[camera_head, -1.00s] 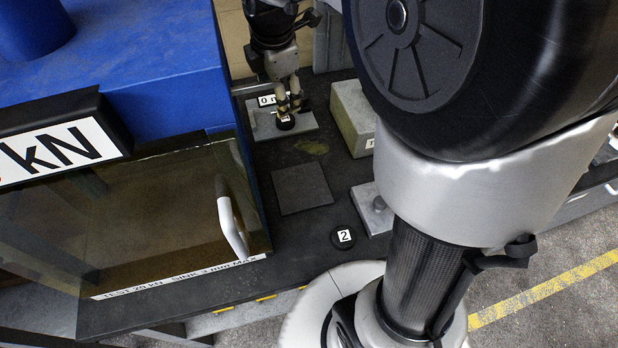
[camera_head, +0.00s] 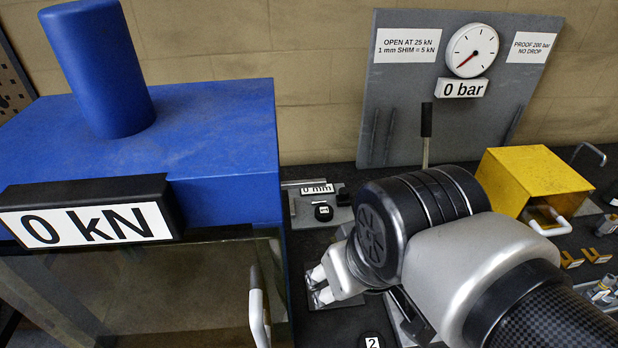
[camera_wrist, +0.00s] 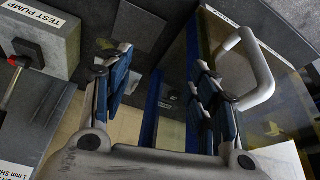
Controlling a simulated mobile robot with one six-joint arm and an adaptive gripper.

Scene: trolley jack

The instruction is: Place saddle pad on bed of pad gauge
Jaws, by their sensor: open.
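A small round black saddle pad (camera_head: 323,212) with a white label lies flat on the grey bed of the pad gauge (camera_head: 306,217), beside the press. The label is too small to read. The gauge display (camera_head: 317,188) behind it reads 0 mm. My gripper (camera_wrist: 160,80) is open and empty in the wrist view, its two dark fingers well apart. In the head view my arm hides most of the gripper. It is apart from the pad, which stands free. Another round black pad, marked 2 (camera_head: 371,342), shows at the bottom edge of the head view.
The blue press (camera_head: 215,145) with a 0 kN display (camera_head: 85,224) and a glazed guard with a handle (camera_head: 258,318) stands left. A gauge panel (camera_head: 415,55) reading 0 bar stands behind. A yellow box (camera_head: 535,180) is at right. The test pump (camera_wrist: 40,45) shows in the wrist view.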

